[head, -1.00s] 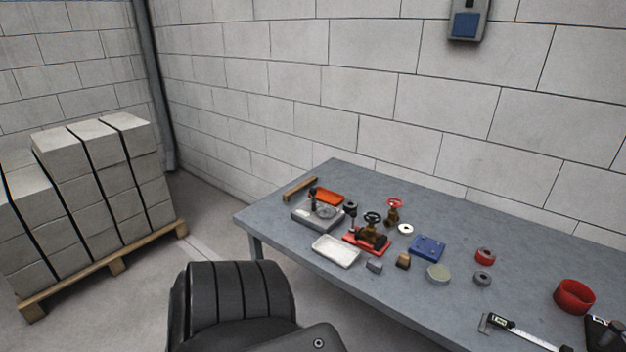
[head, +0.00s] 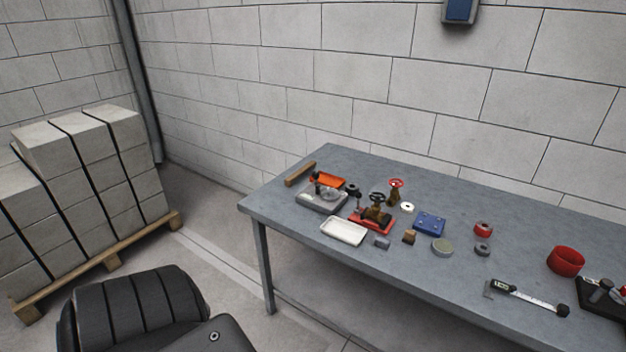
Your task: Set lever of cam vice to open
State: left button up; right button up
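On the grey table (head: 440,287), a red-based fixture (head: 359,219) holds a brass valve (head: 376,212) with a black handwheel. This looks like the cam vice. A small dark upright part (head: 357,201) stands at its left rear; I cannot tell whether it is the lever or how it is set. A grey device (head: 313,203) with a round top and a dark upright part sits just behind and left. Neither of my grippers shows in the view.
A white tray (head: 343,232), blue block (head: 430,222), second valve with red handwheel (head: 395,187), red ring (head: 565,262) and caliper (head: 525,297) lie on the table. A pallet of blocks (head: 95,185) stands left.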

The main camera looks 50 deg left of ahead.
aim_at(358, 194)
jog(key=u, duration=1.2)
